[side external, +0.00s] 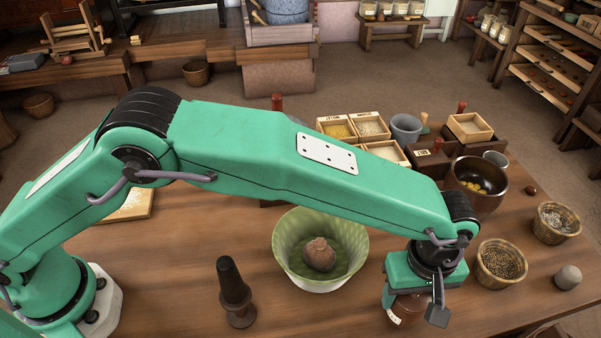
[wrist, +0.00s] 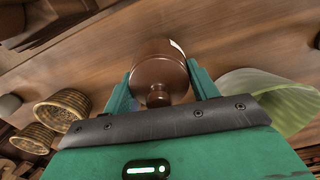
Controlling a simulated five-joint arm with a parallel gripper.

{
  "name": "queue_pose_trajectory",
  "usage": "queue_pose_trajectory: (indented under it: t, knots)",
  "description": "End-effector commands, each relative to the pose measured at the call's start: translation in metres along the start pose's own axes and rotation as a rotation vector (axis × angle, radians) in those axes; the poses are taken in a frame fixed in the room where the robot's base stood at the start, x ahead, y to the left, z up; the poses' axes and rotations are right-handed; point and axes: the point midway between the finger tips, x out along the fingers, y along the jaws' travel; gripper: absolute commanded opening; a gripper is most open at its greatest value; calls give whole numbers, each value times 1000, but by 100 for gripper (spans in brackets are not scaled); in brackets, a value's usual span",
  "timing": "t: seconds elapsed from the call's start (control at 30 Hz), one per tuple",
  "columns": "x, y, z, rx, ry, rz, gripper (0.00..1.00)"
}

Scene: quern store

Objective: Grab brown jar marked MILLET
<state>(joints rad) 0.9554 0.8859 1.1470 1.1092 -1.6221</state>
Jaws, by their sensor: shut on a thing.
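A glossy brown jar (wrist: 158,62) with a knobbed lid stands between the two green fingers of my gripper (wrist: 160,82) in the wrist view. The fingers close on its sides. In the side external view the jar (side external: 408,309) shows only partly beneath my gripper (side external: 413,300), at the table's front. A pale label shows at its lower left, but its lettering is too small to read. I cannot tell whether the jar's base touches the table.
A green bowl (side external: 284,250) holding a brown lumpy thing (side external: 319,255) stands left of the jar. A dark pestle-like piece (side external: 234,290) is farther left. Wicker baskets (side external: 501,270) and a grey stone (side external: 567,277) lie to the right. Wooden grain boxes (side external: 337,131) stand behind.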

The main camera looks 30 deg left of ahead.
Motion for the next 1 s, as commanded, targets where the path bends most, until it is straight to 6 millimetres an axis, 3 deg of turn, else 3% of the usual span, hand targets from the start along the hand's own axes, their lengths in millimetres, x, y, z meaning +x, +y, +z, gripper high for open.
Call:
queue_pose_trajectory:
  t: [0.53, 0.7, 1.0]
  knots:
    - [-77, 1, 0, 0, 0, 5, 24]
    - [-88, 1, 0, 0, 0, 4, 24]
    - [-89, 0, 0, 0, 0, 3, 24]
